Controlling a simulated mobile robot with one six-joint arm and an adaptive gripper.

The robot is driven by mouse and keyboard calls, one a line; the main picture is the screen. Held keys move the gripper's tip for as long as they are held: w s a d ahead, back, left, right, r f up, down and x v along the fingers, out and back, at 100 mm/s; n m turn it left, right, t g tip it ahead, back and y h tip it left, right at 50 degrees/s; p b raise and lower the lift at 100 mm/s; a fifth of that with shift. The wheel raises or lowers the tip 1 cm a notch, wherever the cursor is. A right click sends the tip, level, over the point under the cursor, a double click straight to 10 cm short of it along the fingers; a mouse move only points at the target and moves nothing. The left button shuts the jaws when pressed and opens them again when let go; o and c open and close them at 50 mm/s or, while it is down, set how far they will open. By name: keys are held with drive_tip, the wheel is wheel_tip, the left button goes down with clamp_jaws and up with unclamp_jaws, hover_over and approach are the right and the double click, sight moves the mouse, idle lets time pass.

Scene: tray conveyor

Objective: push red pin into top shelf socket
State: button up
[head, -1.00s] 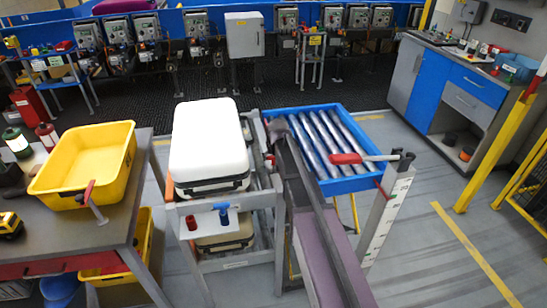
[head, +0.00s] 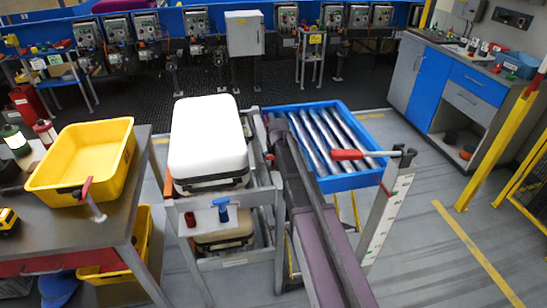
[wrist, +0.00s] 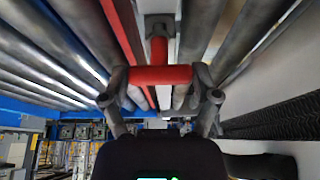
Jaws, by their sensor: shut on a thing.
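In the wrist view, my gripper (wrist: 160,88) is shut on the red pin, with a finger at each end of its crossbar (wrist: 160,76). A short red stem (wrist: 159,50) runs from the crossbar to a grey fitting (wrist: 160,24) with a dark opening. I cannot tell how deep the stem sits, or whether it is inside the fitting. In the head view, my arm covers the gripper and most of the pin. A blue T-shaped pin (head: 221,208) and a small red part (head: 190,218) are at the grey rack's front plate (head: 208,230).
A white case (head: 207,138) sits on top of the rack, close left of my arm. A blue roller tray (head: 350,182) lies to the right. A yellow bin (head: 60,192) stands on the left table. Floor is open at right.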

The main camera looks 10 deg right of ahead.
drive_tip(key=shift+f+b, duration=0.5)
drive_tip(key=shift+f, duration=0.1)
drive_tip(key=o, duration=1)
drive_tip(key=shift+c, duration=0.2)
drive_tip(key=shift+r, duration=0.25)
wheel_tip(320, 180, up, 11)
drive_tip(key=p, duration=1.1)
drive_tip(key=shift+a, duration=0.1)
drive_tip(key=s+a+f+g, duration=0.1)
drive_tip(key=s+g, duration=0.3)
drive_tip(key=s, duration=2.5)
drive_tip(key=shift+a+f+g, duration=0.15)
drive_tip(key=shift+f+g, duration=0.1)
drive_tip(key=shift+g, duration=0.05)
